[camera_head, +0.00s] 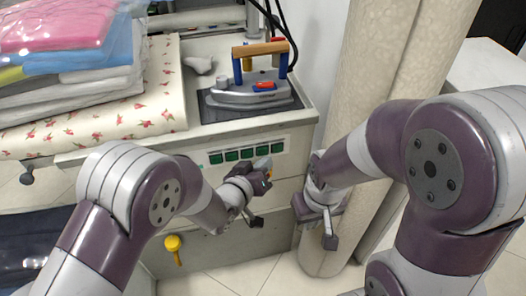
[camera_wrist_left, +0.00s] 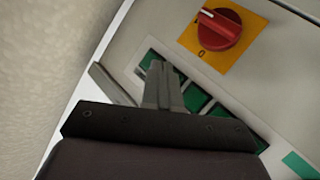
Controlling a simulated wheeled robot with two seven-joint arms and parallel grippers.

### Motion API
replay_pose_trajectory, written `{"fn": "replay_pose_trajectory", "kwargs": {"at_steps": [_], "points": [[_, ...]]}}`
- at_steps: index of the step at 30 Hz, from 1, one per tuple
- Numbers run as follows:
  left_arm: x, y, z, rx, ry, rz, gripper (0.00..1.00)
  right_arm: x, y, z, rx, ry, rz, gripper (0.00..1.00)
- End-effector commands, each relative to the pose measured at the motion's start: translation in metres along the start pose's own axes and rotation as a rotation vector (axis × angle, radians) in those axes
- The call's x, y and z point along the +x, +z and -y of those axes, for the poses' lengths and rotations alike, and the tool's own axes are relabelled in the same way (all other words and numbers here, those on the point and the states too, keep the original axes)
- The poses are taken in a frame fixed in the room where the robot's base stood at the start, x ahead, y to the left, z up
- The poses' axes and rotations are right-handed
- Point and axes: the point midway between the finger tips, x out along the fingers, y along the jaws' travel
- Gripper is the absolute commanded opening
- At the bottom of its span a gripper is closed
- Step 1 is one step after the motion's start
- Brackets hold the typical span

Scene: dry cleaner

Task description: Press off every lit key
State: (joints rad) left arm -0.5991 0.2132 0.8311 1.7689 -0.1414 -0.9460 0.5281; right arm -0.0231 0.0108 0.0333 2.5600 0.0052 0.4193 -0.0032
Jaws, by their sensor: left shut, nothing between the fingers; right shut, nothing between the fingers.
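A row of several green keys (camera_head: 231,156) is set in the pale front panel of the ironing station. They show as dark green squares in the left wrist view (camera_wrist_left: 195,98), and none stands out clearly as lit. My left gripper (camera_head: 262,164) is shut and empty at the right part of the row, fingers toward the panel. In the left wrist view its fingertips (camera_wrist_left: 160,72) overlap the row and hide part of the keys; I cannot tell whether they touch. My right gripper (camera_head: 329,238) is shut and empty, right of the panel and apart from it.
A red rotary switch (camera_wrist_left: 219,29) on a yellow plate is close to the keys. An iron (camera_head: 250,92) stands on the worktop above. Folded, wrapped clothes (camera_head: 70,70) lie at left on a flowered pad (camera_head: 110,121). A yellow knob (camera_head: 172,243) is low on the front. Rolls (camera_head: 370,80) stand at right.

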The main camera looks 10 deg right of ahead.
Motion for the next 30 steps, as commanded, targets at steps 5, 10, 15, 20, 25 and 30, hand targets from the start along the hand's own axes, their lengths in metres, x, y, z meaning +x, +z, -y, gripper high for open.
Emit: {"fn": "replay_pose_trajectory", "kwargs": {"at_steps": [5, 10, 15, 20, 25, 30], "points": [[-0.011, 0.008, -0.009, -0.001, 0.001, 0.002, 0.0, -0.003, 0.0, 0.0, 0.0, 0.0, 0.0, 0.0], [-0.023, 0.017, -0.018, 0.001, 0.002, 0.003, 0.0, -0.005, -0.001, 0.0, 0.0, 0.0, 0.0, 0.0], [-0.033, 0.024, -0.024, 0.0, 0.002, 0.002, 0.0, -0.006, -0.001, 0.0, 0.0, 0.0, 0.0, 0.0], [-0.035, 0.025, -0.025, 0.0, 0.0, 0.001, 0.0, -0.006, -0.001, 0.0, 0.0, 0.0, 0.0, 0.0], [-0.034, 0.025, -0.025, 0.0, 0.0, 0.001, 0.0, -0.006, -0.001, 0.0, 0.0, 0.0, 0.0, 0.0], [-0.034, 0.025, -0.025, 0.0, 0.0, 0.001, 0.0, -0.006, -0.001, 0.0, 0.0, 0.0, 0.0, 0.0]]}}
